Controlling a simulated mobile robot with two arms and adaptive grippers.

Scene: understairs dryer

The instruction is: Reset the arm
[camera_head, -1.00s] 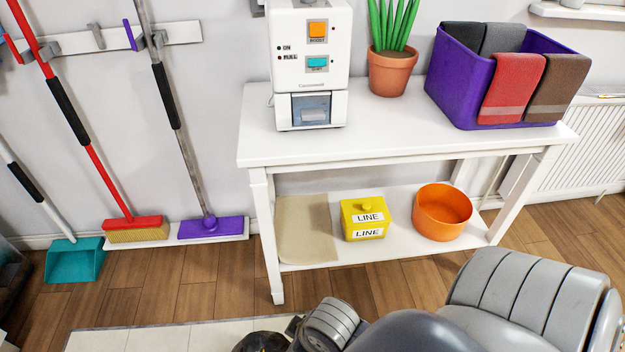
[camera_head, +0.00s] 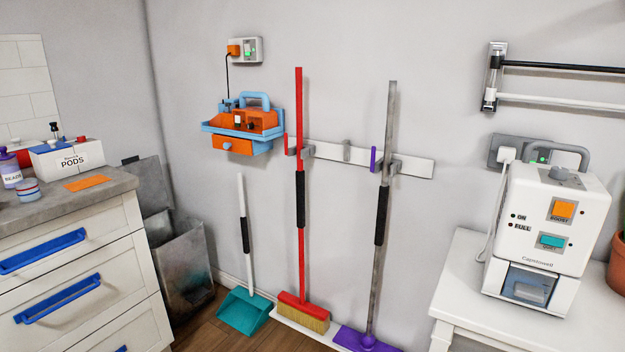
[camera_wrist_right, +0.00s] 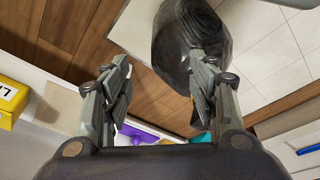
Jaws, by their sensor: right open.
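My right gripper (camera_wrist_right: 160,95) shows in the right wrist view with its two fingers spread apart. It is open, and nothing sits between the fingertips. Below it are the wooden floor and a dark rounded object (camera_wrist_right: 190,35), which I cannot identify for certain. No arm or gripper of mine shows in the head view. My left gripper is not in view.
A white table (camera_head: 462,285) with a white appliance (camera_head: 547,240) stands at the right. A red broom (camera_head: 300,240), a purple-headed mop (camera_head: 378,240) and a teal dustpan (camera_head: 243,311) are by the wall. A drawer cabinet (camera_head: 75,255) is at the left.

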